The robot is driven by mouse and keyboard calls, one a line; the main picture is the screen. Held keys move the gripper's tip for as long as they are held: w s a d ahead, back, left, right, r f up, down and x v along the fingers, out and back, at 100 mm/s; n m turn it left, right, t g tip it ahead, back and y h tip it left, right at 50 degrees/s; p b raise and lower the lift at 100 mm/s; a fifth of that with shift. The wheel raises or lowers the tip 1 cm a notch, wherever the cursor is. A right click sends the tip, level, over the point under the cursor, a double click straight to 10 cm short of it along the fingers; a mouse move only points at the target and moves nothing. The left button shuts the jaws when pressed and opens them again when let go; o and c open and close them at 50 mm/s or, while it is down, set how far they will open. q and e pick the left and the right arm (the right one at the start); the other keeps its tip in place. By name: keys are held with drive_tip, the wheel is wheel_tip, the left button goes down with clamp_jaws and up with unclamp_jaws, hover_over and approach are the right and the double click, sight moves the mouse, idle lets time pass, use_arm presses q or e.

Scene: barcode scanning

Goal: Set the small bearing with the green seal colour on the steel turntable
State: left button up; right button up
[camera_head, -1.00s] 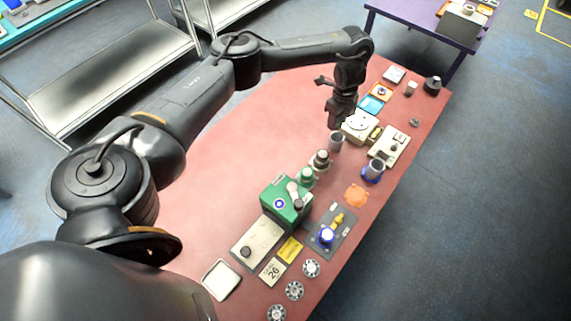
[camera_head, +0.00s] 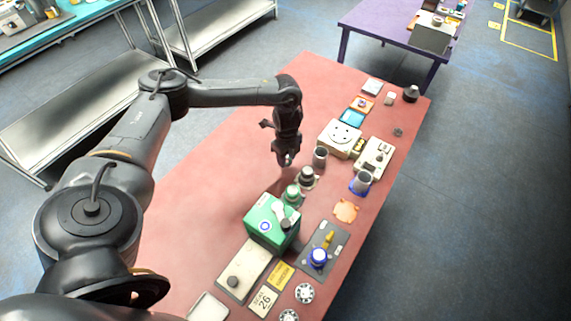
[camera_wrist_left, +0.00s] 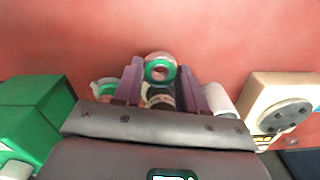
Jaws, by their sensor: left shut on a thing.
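My left gripper (camera_head: 285,160) is shut on a small bearing with a green seal ring (camera_wrist_left: 160,68), gripped between the fingertips in the left wrist view. In the head view it hangs over bare table, left of the bearing stacks, and the bearing is too small to make out. A green-topped stack (camera_head: 293,193) and a darker stack (camera_head: 306,177) stand close by. A cream box with a round holed disc (camera_head: 341,137) stands to the right; the disc shows dark grey in the wrist view (camera_wrist_left: 286,116). I cannot tell whether this disc is the steel turntable. My right gripper is not in view.
A green box (camera_head: 272,222) stands in front of the stacks. A grey cup (camera_head: 320,157) stands by the cream box, and another grey cup (camera_head: 361,182) sits in a blue base. Discs (camera_head: 304,293) lie at the front. The red table's left side (camera_head: 225,150) is clear.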

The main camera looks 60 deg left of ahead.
sight(286, 170)
use_arm(q)
drive_tip(key=shift+s+f, duration=0.15)
drive_tip(key=shift+f, duration=0.1)
drive_tip(key=shift+f+b, duration=0.35)
drive_tip(key=shift+f, duration=1.5)
drive_tip(key=shift+f, duration=0.15)
drive_tip(key=o, duration=1.1)
drive_tip(key=shift+c, duration=0.2)
wheel_tip(286, 170, up, 11)
drive_tip(key=shift+r+p, duration=0.15)
drive_tip(key=shift+p, duration=1)
drive_tip(key=shift+o, duration=0.6)
drive_tip(key=shift+r, duration=0.55)
